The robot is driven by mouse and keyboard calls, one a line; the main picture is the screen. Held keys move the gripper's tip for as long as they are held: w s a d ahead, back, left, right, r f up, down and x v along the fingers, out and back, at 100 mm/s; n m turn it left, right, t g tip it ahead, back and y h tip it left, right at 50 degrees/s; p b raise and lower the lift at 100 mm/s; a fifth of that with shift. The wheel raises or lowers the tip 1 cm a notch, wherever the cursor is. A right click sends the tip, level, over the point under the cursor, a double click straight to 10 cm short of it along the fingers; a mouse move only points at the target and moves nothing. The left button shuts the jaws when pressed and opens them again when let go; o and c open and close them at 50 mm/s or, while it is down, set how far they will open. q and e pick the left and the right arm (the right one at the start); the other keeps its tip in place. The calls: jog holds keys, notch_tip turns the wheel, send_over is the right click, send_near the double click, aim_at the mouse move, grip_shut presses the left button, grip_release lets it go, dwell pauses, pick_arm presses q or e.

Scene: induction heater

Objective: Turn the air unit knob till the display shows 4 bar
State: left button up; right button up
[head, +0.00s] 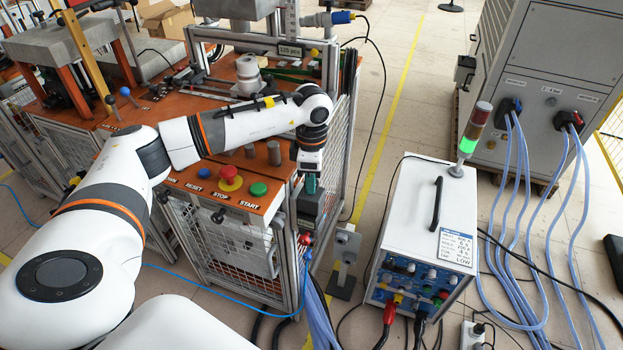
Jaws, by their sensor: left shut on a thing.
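My left arm reaches in from the left and bends down at its wrist. My left gripper (310,178) points downward at the right front corner of the orange-topped machine. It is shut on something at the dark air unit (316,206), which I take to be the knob. The gripper and wrist hide the knob, so I cannot see its setting. A small display on the cabinet front (550,101) at the right is too small to read for sure. My right gripper is not in view.
The orange-topped machine (160,107) has RESET, STOP and START buttons close below my left forearm. A white heater unit (425,215) with a lit green signal lamp stands on the floor to the right. Blue hoses hang from the grey cabinet. Cables lie along the front.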

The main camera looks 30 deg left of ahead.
pick_arm(q)
jog(key=shift+w+r, duration=0.1)
jog(key=shift+r, duration=0.05)
jog(key=o, duration=0.7)
notch_tip(320, 180, up, 12)
jog(key=b, duration=0.1)
dwell(0.7)
